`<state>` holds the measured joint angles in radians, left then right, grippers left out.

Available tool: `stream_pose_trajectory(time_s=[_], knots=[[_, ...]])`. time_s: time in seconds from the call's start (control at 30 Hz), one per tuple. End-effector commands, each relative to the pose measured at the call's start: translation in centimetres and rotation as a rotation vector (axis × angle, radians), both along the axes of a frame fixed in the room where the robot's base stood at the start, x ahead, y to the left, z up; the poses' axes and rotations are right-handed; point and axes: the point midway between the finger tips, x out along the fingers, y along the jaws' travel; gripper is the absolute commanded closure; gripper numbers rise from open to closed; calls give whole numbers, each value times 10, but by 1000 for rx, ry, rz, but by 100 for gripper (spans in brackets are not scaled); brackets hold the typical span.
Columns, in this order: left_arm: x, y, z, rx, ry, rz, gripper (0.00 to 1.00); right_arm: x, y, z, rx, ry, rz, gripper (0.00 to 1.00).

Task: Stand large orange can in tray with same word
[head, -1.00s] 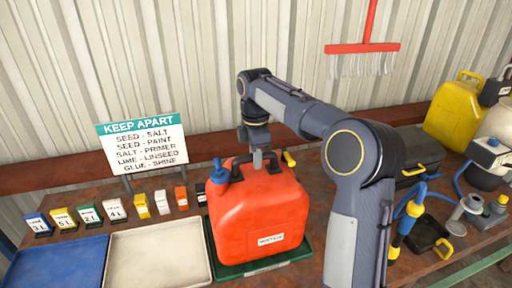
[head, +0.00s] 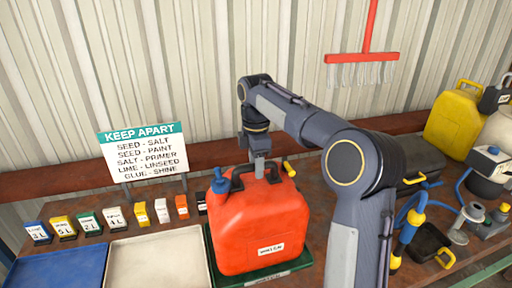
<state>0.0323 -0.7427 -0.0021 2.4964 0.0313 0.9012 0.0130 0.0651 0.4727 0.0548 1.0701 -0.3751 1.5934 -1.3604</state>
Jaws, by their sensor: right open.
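The large orange can (head: 258,222) stands upright in the green tray (head: 268,280) in the middle foreground. It has a blue cap, a black handle (head: 240,172) and a white label whose word is too small to read. The word on the tray's front rim is also unreadable. My right gripper (head: 260,171) points down at the can's handle, with its fingers open around or beside the grip. The can partly hides the fingertips and the tray floor. My left gripper is out of view.
A white tray (head: 156,262) and a blue tray (head: 55,270) lie left of the can. Several small labelled cartons stand behind them under the KEEP APART sign (head: 145,151).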

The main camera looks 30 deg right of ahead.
Motion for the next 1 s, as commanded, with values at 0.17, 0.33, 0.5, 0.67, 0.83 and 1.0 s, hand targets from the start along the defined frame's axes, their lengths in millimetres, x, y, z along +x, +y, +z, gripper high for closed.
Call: stream_pose_trajectory(time_s=[0.17, 0.33, 0.5, 0.67, 0.83, 1.0], knots=[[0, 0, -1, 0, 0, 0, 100, 1, 1, 37, 0, -7, 0, 57], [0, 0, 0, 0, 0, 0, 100, 1, 1, 75, 1, -5, 1, 57], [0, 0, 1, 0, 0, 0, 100, 1, 1, 98, -1, -3, 1, 57], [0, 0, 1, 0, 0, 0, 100, 0, 0, 107, 0, -1, 1, 57], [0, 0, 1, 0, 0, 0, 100, -2, 0, 110, 2, -6, -8, 57], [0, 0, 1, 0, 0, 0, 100, -29, 0, 114, 27, -60, -130, 57]])
